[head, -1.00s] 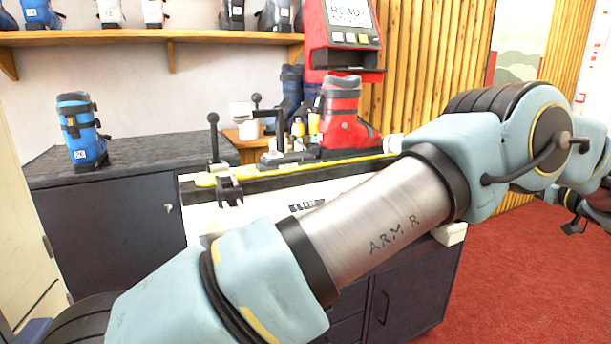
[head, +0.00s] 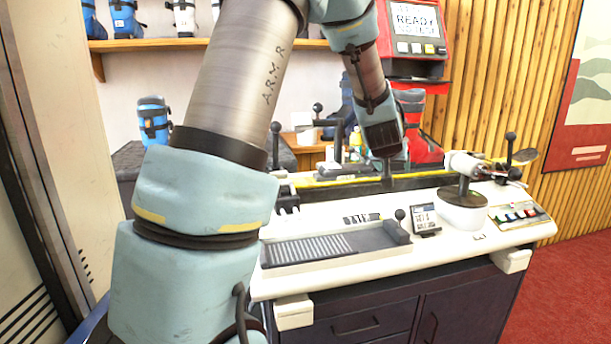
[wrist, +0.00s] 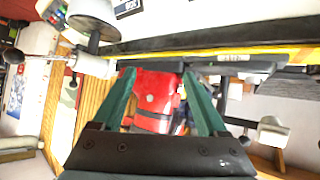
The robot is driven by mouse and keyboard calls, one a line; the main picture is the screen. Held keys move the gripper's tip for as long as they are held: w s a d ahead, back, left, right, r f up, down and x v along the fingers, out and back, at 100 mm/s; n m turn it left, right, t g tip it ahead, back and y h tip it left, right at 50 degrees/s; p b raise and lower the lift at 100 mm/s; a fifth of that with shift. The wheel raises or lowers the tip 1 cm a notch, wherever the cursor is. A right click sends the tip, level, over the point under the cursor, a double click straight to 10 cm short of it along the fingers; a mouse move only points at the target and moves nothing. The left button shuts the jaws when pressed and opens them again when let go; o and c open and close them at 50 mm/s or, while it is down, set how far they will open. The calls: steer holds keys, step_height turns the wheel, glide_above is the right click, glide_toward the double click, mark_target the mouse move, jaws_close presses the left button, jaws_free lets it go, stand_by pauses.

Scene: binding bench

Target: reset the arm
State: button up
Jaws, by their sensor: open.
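My arm rises from the lower left of the head view, crosses the top and bends down over the white bench (head: 335,260). My gripper (head: 388,180) points down above the bench's back part, near the yellow strip, in front of the red boot (head: 425,150). In the wrist view the two green fingers of my gripper (wrist: 158,80) are spread apart, with nothing held between them. The red boot (wrist: 156,95) shows beyond them. The arm hides part of the shelf and the left end of the bench.
A white round pot with a dark top (head: 462,212), a small display (head: 424,220) and a button panel (head: 519,214) stand on the bench's right. A ribbed plate (head: 310,248) lies at its front. A blue boot (head: 154,122) stands at left. A red READY machine (head: 416,40) stands behind.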

steer(key=s+a+f+n+g+y, duration=0.1)
steer(key=s+a+f+g+y, duration=0.1)
steer(key=s+a, duration=0.9)
steer(key=s+a+f+n+g+y+p, duration=0.1)
steer(key=s+a+f+g, duration=0.4)
steer(key=s+a, duration=0.7)
steer(key=a+n+g+y, duration=0.1)
steer(key=a+y, duration=0.1)
steer(key=a, duration=0.5)
steer(key=shift+s+f+p, duration=0.25)
steer(key=shift+s+p, duration=0.05)
